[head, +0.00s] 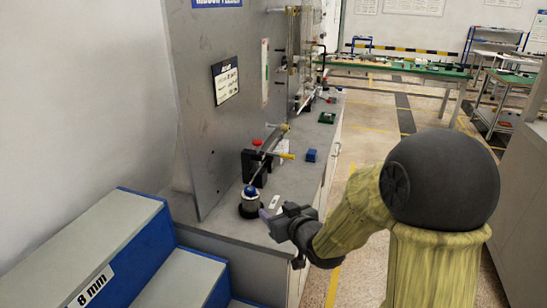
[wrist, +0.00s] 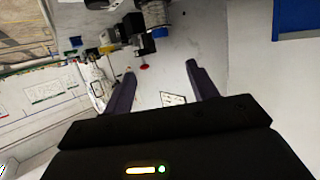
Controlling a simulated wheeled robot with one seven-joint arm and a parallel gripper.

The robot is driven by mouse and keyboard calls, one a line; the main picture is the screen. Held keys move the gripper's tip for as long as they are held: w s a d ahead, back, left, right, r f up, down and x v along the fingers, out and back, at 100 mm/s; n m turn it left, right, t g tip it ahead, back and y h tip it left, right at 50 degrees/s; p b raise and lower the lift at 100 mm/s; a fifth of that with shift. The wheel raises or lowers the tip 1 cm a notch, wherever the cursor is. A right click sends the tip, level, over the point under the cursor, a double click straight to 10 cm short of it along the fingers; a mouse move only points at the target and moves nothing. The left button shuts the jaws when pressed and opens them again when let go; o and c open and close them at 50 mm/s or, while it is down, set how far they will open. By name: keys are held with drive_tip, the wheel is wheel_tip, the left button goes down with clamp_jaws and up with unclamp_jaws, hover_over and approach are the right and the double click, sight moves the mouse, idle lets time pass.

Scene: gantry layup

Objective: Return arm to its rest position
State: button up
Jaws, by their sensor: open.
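My gripper (head: 272,214) is at the end of my bent arm, near the front edge of the grey counter (head: 226,228). It is close to the right of a dark round base with a blue and white top (head: 250,196). In the wrist view my gripper's two dark fingers (wrist: 160,68) stand well apart, and I see nothing held between them. My arm reaches in from the right of the head view, with its elbow raised.
An upright grey panel (head: 215,130) rises behind the counter. A black box with a red button (head: 257,143), a yellow-handled tool (head: 285,156) and a blue block (head: 311,155) are on the counter. Floor is open beyond my arm.

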drive_tip(key=s+d+f+m+g+h, duration=0.2)
drive_tip(key=s+d+f+g, duration=0.15)
drive_tip(key=s, duration=0.35)
drive_tip(key=s+d+f+m+g+h, duration=0.1)
drive_tip(key=s+d+f+g+h, duration=0.15)
drive_tip(key=s+d, duration=0.35)
drive_tip(key=s+d+f+m+g+h, duration=0.2)
drive_tip(key=s+d+g, duration=0.15)
drive_tip(key=s, duration=0.45)
wheel_tip(320, 180, up, 12)
drive_tip(key=p, duration=1.2)
drive_tip(key=shift+w+r+g, duration=0.15)
drive_tip(key=shift+w+g, duration=0.15)
drive_tip(key=shift+g, duration=0.15)
